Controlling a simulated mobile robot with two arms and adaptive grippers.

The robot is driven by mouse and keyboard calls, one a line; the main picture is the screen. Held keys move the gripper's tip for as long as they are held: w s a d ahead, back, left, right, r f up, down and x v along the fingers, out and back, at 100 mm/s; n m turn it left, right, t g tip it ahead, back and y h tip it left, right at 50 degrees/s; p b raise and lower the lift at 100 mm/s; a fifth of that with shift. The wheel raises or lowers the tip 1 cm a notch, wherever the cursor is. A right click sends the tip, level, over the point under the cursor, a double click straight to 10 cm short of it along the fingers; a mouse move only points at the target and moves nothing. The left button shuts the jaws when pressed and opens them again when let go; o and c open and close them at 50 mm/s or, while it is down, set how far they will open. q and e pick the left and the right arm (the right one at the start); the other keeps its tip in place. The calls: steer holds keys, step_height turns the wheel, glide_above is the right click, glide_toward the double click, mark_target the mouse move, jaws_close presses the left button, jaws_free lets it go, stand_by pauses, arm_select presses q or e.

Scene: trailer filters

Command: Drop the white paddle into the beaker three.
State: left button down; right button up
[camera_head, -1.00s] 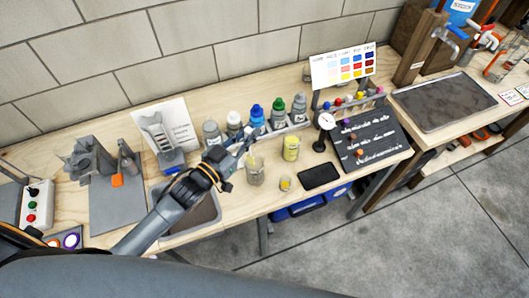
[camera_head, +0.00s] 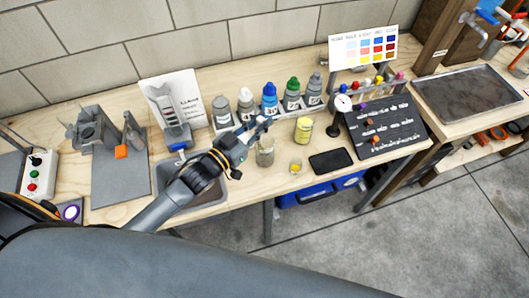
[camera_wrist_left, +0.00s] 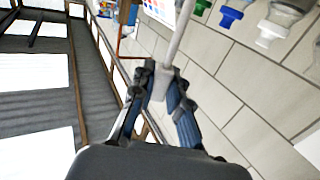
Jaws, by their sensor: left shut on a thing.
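My left gripper (camera_head: 254,130) is shut on the white paddle, above and slightly behind a clear glass beaker (camera_head: 265,153). In the left wrist view the paddle (camera_wrist_left: 178,38) is a pale rod held between the fingertips (camera_wrist_left: 164,88), reaching up out of the picture. In the head view the paddle is too small to make out well. A beaker with yellow contents (camera_head: 303,130) stands to the right of the clear one. I cannot read a number on either beaker, so I cannot tell which is beaker three. My right gripper is not in view.
A rack of capped bottles (camera_head: 269,98) stands behind the gripper. A small yellow cup (camera_head: 295,166) and a black flat pad (camera_head: 330,160) lie in front. A gauge (camera_head: 342,103) and a dark board (camera_head: 385,127) are to the right. A sink (camera_head: 205,187) is below my arm.

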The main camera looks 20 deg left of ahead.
arm_select(q)
steer(key=c, duration=1.4)
jaws_free()
steer(key=shift+o, duration=0.9)
steer(key=shift+s, duration=0.1)
steer(key=shift+s+a, duration=0.15)
steer(key=shift+s, duration=0.05)
steer(key=v, duration=1.1)
steer(key=shift+s, duration=0.2)
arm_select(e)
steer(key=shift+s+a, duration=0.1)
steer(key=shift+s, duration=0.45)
